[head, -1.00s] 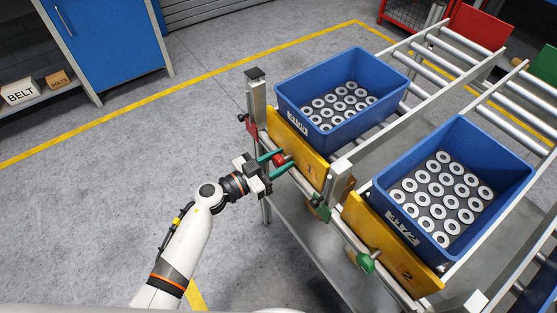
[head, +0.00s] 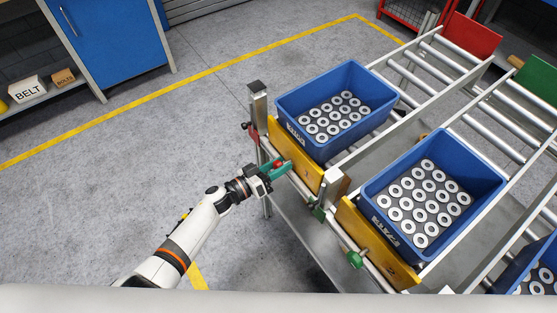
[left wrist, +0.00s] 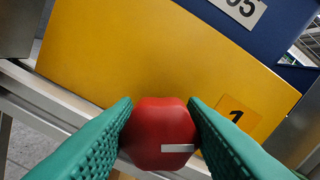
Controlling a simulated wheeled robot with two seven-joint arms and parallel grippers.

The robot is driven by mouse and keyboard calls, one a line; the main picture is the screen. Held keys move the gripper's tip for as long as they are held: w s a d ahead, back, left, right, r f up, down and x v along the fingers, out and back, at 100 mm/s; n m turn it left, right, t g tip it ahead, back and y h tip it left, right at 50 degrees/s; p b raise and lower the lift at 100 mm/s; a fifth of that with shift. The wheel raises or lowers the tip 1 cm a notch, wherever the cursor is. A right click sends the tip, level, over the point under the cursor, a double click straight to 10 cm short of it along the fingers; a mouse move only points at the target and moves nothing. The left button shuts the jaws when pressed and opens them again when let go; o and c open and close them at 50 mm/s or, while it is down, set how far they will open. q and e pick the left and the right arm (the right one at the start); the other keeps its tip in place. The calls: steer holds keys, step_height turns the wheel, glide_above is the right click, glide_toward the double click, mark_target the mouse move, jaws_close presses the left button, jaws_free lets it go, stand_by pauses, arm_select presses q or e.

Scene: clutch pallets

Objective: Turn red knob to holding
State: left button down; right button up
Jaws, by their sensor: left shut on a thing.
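The red knob (left wrist: 158,132) is between the green fingertips of my left gripper (left wrist: 160,135) in the left wrist view, with a white mark on its lower right face. In the head view the knob (head: 279,163) shows as a small red spot at the jaws of my left gripper (head: 276,170). The gripper is shut on it. The knob sits in front of the yellow plate (left wrist: 150,50) marked 1, at the lower end of the first roller lane. The lettering for holding cannot be seen. My right gripper is not in view.
A blue bin (head: 364,78) of ringed parts stands behind plate 1. A second blue bin (head: 480,160) stands behind yellow plate 2 (head: 366,243). A green knob (head: 355,260) is on the rail at lane 2. The floor to the left is clear.

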arm_select(q)
steer(key=shift+n+p, duration=0.3)
steer(key=shift+n, duration=0.2)
steer(key=c, duration=0.9)
jaws_free()
steer(key=shift+a, duration=0.1)
steer(key=v, duration=1.2)
